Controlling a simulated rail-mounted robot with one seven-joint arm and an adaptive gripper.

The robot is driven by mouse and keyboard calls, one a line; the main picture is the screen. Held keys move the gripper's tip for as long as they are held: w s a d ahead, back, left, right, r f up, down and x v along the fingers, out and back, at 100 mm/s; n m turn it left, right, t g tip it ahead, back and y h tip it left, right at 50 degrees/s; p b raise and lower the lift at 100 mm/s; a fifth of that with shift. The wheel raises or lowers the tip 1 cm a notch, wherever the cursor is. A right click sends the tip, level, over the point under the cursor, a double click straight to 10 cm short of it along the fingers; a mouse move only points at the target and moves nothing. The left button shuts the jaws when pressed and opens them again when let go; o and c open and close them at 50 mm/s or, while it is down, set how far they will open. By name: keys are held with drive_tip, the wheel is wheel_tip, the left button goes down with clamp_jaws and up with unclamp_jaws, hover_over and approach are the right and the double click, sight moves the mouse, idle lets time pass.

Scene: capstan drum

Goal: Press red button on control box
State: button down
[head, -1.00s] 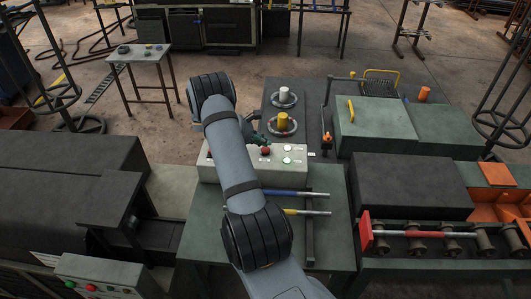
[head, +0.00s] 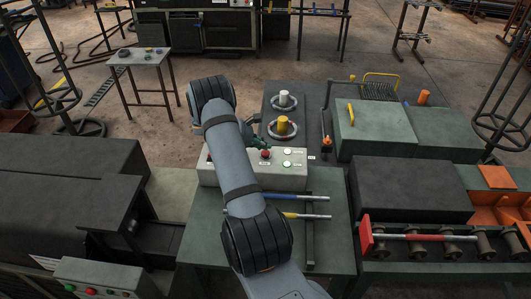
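The pale control box (head: 235,177) stands on the green table in the middle of the head view. My gripper (head: 262,145) is a small dark green shape at the box's far edge, just behind the red button in the picture. I cannot tell whether it touches the button. My arm hides the left part of the box top and much of the gripper. The finger gap is too small to make out.
Blue-handled (head: 290,196) and yellow-handled (head: 295,215) bars lie in front of the box. Behind it are yellow (head: 283,124) and white (head: 284,99) capped drums. A second button box (head: 100,277) is at lower left. An orange-topped lever (head: 327,141) stands to the right.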

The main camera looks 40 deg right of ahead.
sight(264, 153)
drive_tip(key=shift+f, duration=0.15)
drive_tip(key=shift+f+b, duration=0.3)
idle(0.3)
drive_tip(key=shift+f+b, duration=0.4)
drive_tip(key=shift+f, duration=0.1)
idle(0.7)
drive_tip(key=shift+r, duration=0.1)
drive_tip(key=shift+r+p, duration=0.8)
drive_tip(key=shift+r, duration=0.05)
wheel_tip(264, 153, up, 5)
drive_tip(key=p, duration=0.4)
drive_tip(key=shift+f, duration=0.1)
idle(0.8)
